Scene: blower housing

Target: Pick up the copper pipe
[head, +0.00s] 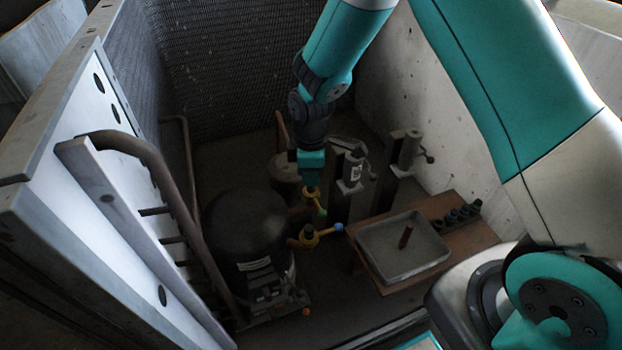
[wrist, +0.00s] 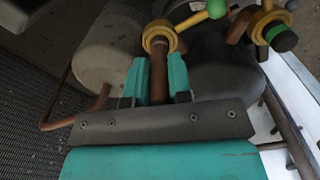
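A brown copper pipe (wrist: 158,78) stands between the two teal fingers of my gripper (wrist: 158,82) in the wrist view. The fingers lie close against both sides of it, with no clear gap. A yellow ring (wrist: 159,38) of a valve fitting surrounds the pipe just beyond the fingertips. In the head view my gripper (head: 312,178) points down just above the yellow valve (head: 312,192) with a green knob, and the gripped pipe is mostly hidden.
A black compressor (head: 245,225) stands left of the valves, and a second yellow valve (head: 309,237) with a blue knob is nearby. A grey cylinder (wrist: 105,50) is beside the fingers. Metal stands (head: 350,175) rise to the right. Walls enclose the space.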

